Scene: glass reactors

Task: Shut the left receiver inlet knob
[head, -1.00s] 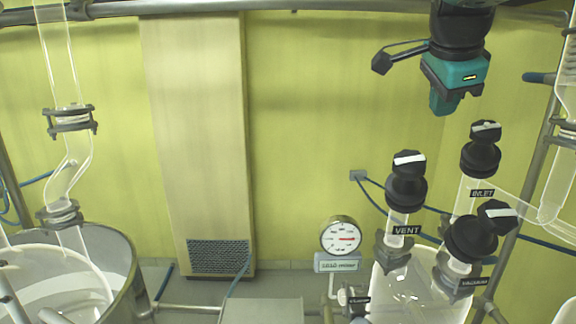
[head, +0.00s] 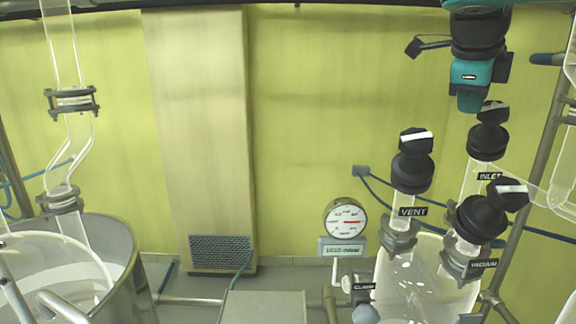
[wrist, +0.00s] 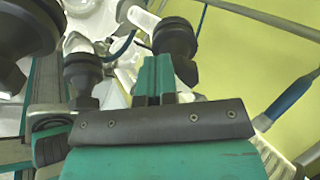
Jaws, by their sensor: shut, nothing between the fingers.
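The inlet knob (head: 489,132) is a black knob with a white bar on its top, above the INLET label (head: 489,176) on a glass neck of the receiver. The white bar lies nearly level, slightly tilted. My gripper (head: 470,104) is shut and empty, its fingertips pointing down just left of the knob's top; I cannot tell whether they touch. In the wrist view, my gripper's green fingers (wrist: 154,75) are together, with one black knob (wrist: 175,45) close to their right. No label is readable there. The glass receiver (head: 425,290) stands below the knobs.
The vent knob (head: 413,160) stands to the left and the vacuum knob (head: 485,215) in front, both close to the inlet knob. A round gauge (head: 345,221) is further left. A metal post (head: 535,185) and glass tubing (head: 560,190) stand to the right.

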